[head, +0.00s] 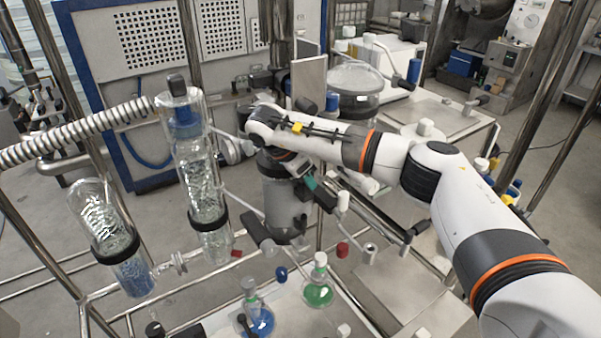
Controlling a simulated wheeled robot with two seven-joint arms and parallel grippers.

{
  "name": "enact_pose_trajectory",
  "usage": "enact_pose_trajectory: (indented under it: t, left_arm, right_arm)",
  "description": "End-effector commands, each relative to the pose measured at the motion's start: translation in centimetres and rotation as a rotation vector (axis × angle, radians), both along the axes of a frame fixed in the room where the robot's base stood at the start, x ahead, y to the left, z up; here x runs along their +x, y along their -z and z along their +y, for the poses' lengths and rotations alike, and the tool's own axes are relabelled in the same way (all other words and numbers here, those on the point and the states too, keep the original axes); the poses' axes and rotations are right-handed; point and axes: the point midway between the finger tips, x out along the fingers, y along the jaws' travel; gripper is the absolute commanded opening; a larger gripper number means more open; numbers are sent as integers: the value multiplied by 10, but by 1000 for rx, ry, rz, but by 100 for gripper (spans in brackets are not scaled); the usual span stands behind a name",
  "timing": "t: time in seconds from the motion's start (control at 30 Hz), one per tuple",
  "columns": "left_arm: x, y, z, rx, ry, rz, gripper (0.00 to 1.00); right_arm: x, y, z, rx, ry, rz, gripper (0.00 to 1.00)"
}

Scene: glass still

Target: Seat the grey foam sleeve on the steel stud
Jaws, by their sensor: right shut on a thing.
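My right gripper (327,199) reaches down in front of the grey-bodied glass vessel in the middle of the head view. It is shut on a small pale grey piece (343,201), which looks like the foam sleeve. The fingers hide part of it. A short steel cylinder with a dark centre (370,253) stands below and to the right, apart from the gripper; it may be the steel stud, but I cannot tell for certain. My left gripper does not show.
Two glass columns (203,190) (108,235) stand at left, with a ribbed hose (80,133) behind. A green flask (319,292) and a blue flask (257,319) stand in front. A red cap (342,249) is beside the steel cylinder. Steel frame bars surround the bench.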

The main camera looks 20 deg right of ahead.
Motion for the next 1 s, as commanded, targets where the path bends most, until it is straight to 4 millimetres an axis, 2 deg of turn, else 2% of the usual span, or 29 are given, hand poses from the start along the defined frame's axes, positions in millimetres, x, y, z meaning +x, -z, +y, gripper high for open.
enact_pose_trajectory:
  t: [0.2, 0.4, 0.8, 1.0]
  left_arm:
    - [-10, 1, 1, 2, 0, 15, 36]
    - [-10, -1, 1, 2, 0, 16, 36]
    - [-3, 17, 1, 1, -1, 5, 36]
    - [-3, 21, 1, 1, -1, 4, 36]
  right_arm:
    - [0, 0, 0, 0, 1, 0, 0]
    - [0, -4, 0, -8, 1, -4, 0]
    - [0, 26, 0, -7, 1, -1, 0]
    - [0, 33, 0, -6, 1, -1, 0]
